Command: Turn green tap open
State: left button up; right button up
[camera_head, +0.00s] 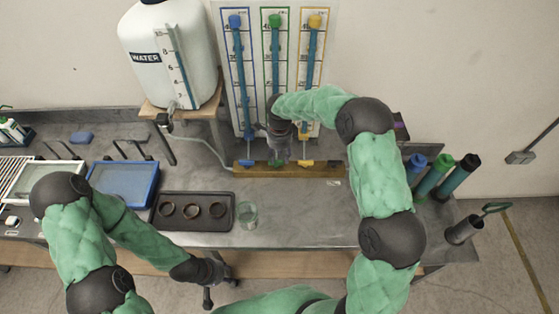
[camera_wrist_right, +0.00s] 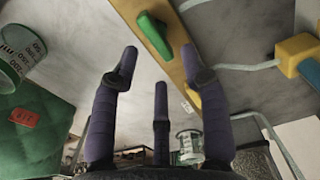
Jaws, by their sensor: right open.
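The green tap (camera_head: 277,163) sits on the wooden bar at the back of the bench, below the green-topped column. In the right wrist view its green lever (camera_wrist_right: 154,34) lies on the wooden bar, just beyond the fingers. My right gripper (camera_head: 281,146) hangs right above the green tap and partly covers it. In the right wrist view my right gripper (camera_wrist_right: 158,58) is open and empty, its purple-grey fingers apart and the lever ahead between the fingertips. No touch is visible. My left gripper (camera_head: 217,275) is low near the bench's front edge; its finger opening is unclear.
The blue tap (camera_head: 247,162) and yellow tap (camera_head: 306,162) flank the green one on the wooden bar (camera_head: 325,171). A water tank (camera_head: 170,55) stands back left. A dark tray (camera_head: 193,224) with rings and a glass (camera_head: 247,215) sit in front. Coloured cylinders (camera_head: 437,175) stand right.

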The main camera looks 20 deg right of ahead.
aim_at(280, 162)
jog(key=shift+f, duration=1.7)
grip_shut()
